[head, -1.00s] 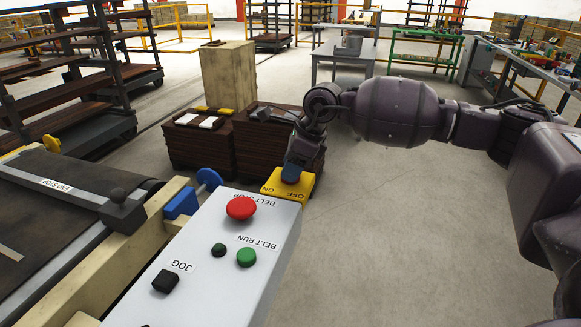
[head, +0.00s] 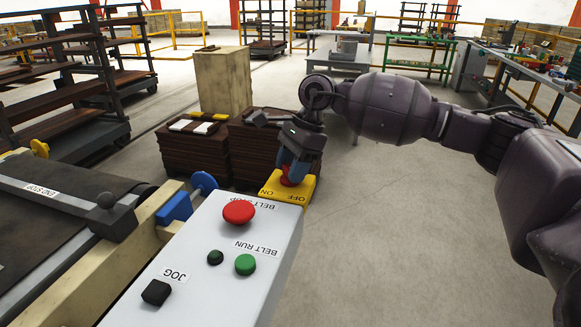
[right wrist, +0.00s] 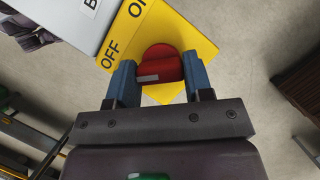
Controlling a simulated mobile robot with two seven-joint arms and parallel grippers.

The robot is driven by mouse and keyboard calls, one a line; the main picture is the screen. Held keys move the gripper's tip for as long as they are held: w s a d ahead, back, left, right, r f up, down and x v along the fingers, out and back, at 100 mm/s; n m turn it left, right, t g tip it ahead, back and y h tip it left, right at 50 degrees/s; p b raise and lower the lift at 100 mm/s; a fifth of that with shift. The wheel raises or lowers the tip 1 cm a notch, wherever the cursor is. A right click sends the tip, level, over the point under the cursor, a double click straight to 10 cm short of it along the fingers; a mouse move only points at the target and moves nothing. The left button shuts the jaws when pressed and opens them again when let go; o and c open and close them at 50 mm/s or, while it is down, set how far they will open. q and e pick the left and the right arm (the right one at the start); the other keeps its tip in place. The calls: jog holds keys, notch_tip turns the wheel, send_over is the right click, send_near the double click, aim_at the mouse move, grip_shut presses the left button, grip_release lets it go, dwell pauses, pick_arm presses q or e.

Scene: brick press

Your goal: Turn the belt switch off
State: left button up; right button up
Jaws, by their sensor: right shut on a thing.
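The belt switch is a red knob (head: 291,178) on a yellow plate (head: 298,192) marked ON and OFF, at the far end of the grey control box (head: 215,265). My right gripper (head: 292,168) is at the switch, its blue fingers on either side of the knob. In the right wrist view the red knob (right wrist: 158,64) sits between the two fingertips (right wrist: 160,76), which are shut on it. A white mark shows on the knob's grip bar, but I cannot tell surely which label it points to. My left gripper is not in view.
The box also carries a red BELT STOP button (head: 239,212), a green BELT RUN button (head: 245,264) and a black JOG button (head: 156,292). The conveyor (head: 70,215) lies left. Brown stacks (head: 192,155) stand behind the switch. The floor at right is clear.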

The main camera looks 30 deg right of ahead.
dwell(0.3)
jog(key=o, duration=0.9)
jog(key=shift+p+v, duration=0.4)
jog(key=shift+v, duration=5)
